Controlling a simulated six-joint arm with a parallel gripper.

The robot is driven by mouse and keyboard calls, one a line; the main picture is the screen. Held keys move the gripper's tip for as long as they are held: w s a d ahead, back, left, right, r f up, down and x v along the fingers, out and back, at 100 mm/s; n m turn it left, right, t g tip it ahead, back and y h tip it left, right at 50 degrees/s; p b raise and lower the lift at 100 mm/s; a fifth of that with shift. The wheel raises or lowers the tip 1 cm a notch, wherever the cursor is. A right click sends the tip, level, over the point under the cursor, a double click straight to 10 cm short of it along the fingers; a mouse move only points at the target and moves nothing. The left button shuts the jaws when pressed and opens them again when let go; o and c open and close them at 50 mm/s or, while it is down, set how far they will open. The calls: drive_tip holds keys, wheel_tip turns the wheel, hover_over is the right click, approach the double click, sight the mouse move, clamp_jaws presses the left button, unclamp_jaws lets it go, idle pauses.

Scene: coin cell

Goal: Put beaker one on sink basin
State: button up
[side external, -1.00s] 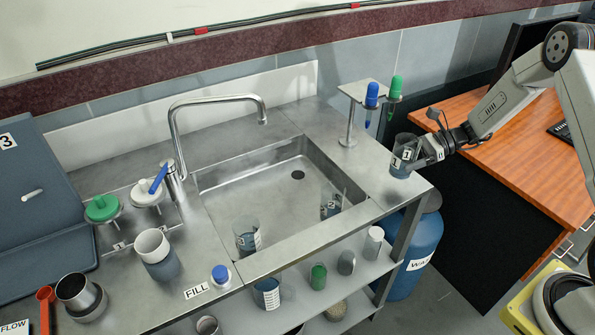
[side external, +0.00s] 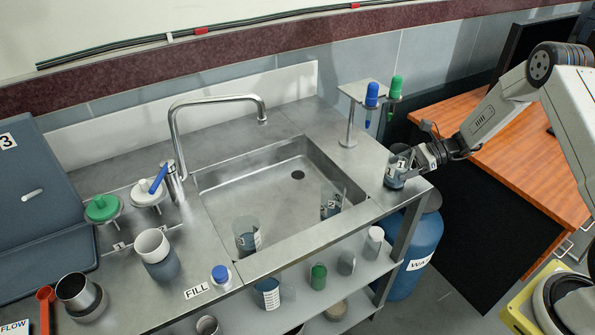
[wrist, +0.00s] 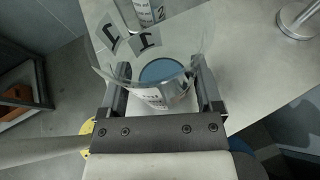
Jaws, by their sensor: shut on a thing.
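My gripper (side external: 422,158) is shut on beaker one (side external: 393,178), a clear beaker with "1" labels and bluish contents. The beaker is about upright near the right end of the steel counter; whether it touches the surface is unclear. In the wrist view it sits between the two fingers (wrist: 158,95), with its wide rim and blue contents (wrist: 162,69) showing. The sink basin (side external: 255,185) is a sunken steel rectangle to the left of the beaker.
Another clear beaker (side external: 246,240) stands at the basin's front left, and one labelled 2 (side external: 330,208) at its front right. A tall faucet (side external: 172,125) is at the back left. A tube stand (side external: 349,125) with blue and green caps is behind beaker one.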

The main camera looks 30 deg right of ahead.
drive_tip(key=shift+f, duration=0.2)
drive_tip(key=o, duration=1.3)
drive_tip(key=shift+c, duration=0.2)
drive_tip(key=shift+v, duration=3.95)
drive_tip(key=shift+f, duration=0.15)
